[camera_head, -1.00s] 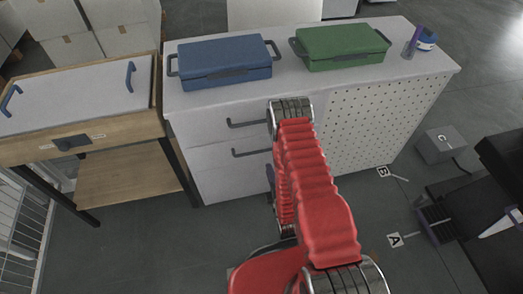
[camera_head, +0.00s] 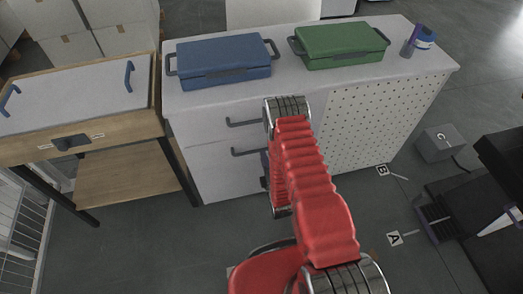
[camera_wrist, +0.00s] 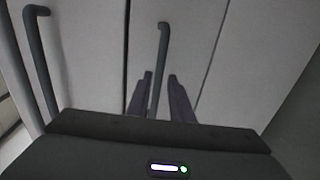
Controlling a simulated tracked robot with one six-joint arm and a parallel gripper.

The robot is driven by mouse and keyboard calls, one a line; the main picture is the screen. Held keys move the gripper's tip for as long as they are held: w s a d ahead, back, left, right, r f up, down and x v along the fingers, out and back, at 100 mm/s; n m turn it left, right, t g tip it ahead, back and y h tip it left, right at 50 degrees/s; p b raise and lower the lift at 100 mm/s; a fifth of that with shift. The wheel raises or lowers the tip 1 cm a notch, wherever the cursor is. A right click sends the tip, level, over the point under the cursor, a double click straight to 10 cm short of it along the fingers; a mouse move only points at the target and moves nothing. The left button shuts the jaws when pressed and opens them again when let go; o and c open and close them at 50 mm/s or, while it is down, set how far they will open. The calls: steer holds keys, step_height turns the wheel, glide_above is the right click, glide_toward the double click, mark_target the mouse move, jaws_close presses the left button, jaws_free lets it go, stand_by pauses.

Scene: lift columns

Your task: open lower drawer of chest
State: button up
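The white chest (camera_head: 225,185) has two dark bar handles on its left front. The upper handle (camera_head: 245,123) and the lower drawer's handle (camera_head: 250,152) both show in the head view, their right ends near or behind my red arm. In the wrist view, turned sideways, a handle that looks like the lower one (camera_wrist: 162,45) runs down between the fingers of my gripper (camera_wrist: 160,90). The fingers are apart, one each side of it, with no clear contact. The other handle (camera_wrist: 38,60) is at the left. Both drawers look closed. My gripper is mostly hidden in the head view.
A blue case (camera_head: 223,60), a green case (camera_head: 341,46) and a cup with a purple item (camera_head: 409,47) stand on the chest top. A wooden table (camera_head: 125,127) is close on the left. A grey box (camera_head: 440,143) sits on the floor at right.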

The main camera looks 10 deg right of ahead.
steer(key=x, duration=0.6)
steer(key=shift+w, duration=0.2)
steer(key=shift+c, duration=0.3)
steer(key=shift+f, duration=0.1)
jaws_close()
